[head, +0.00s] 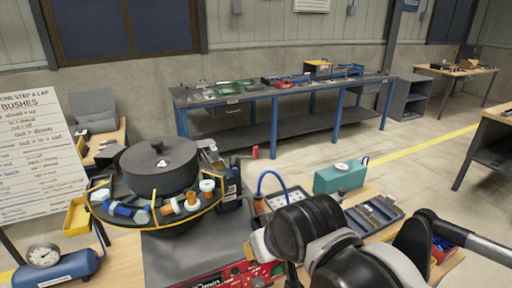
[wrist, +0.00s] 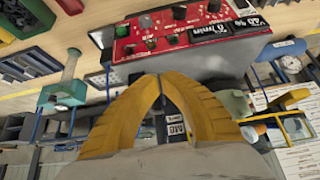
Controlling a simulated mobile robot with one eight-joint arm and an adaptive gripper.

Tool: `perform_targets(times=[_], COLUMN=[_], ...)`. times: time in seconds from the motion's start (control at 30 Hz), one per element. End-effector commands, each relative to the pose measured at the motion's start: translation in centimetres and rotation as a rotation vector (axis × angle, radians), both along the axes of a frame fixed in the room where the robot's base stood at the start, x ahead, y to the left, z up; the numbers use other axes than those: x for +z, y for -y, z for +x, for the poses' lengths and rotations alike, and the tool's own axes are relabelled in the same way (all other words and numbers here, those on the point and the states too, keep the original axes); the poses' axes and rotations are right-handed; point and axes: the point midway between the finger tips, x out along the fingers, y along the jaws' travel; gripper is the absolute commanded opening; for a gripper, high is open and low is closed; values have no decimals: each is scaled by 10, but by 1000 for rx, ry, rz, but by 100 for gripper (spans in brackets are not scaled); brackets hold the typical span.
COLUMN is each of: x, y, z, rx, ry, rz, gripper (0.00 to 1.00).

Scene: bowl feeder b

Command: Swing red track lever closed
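The bowl feeder (head: 160,168) stands on the bench at left in the head view, a dark round bowl with a yellow-edged track carrying white, orange and blue parts. I cannot make out the red track lever for certain. A small red piece (head: 255,152) shows right of the bowl and may be its tip. My gripper (wrist: 162,78) has yellow fingers whose tips meet in the wrist view, with nothing visible between them. In the head view my wrist hides most of it, in front of the bench and right of the feeder. A labelled dark part shows behind the fingers in the wrist view.
A red control panel (head: 232,276) with knobs sits at the bench front; it also shows in the wrist view (wrist: 190,30). A teal box (head: 340,177), a grey tray (head: 374,214) and a blue tank with gauge (head: 62,266) stand around. A long workbench (head: 285,92) is behind.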

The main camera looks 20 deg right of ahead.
Motion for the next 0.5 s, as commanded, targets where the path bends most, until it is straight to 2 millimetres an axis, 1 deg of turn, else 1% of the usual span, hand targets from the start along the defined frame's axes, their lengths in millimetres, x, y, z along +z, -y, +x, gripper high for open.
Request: perform_targets(times=[0.03, 0.17, 0.2, 0.27, 0.3, 0.37, 0.4, 0.47, 0.5], x=[22, 70, 85, 106, 118, 135, 145, 159, 167], y=[3, 15, 20, 27, 33, 41, 47, 55, 61], z=[9, 40, 51, 69, 81, 100, 112, 130, 142], rx=[-20, -94, -122, -166, -195, -239, -268, -312, -341], ry=[-9, -47, -61, -81, -94, -113, -125, -144, -155], rz=[5, 19, 25, 34, 38, 45, 50, 57, 60], gripper=[0, 0, 0, 0, 0, 0, 0, 0, 0])
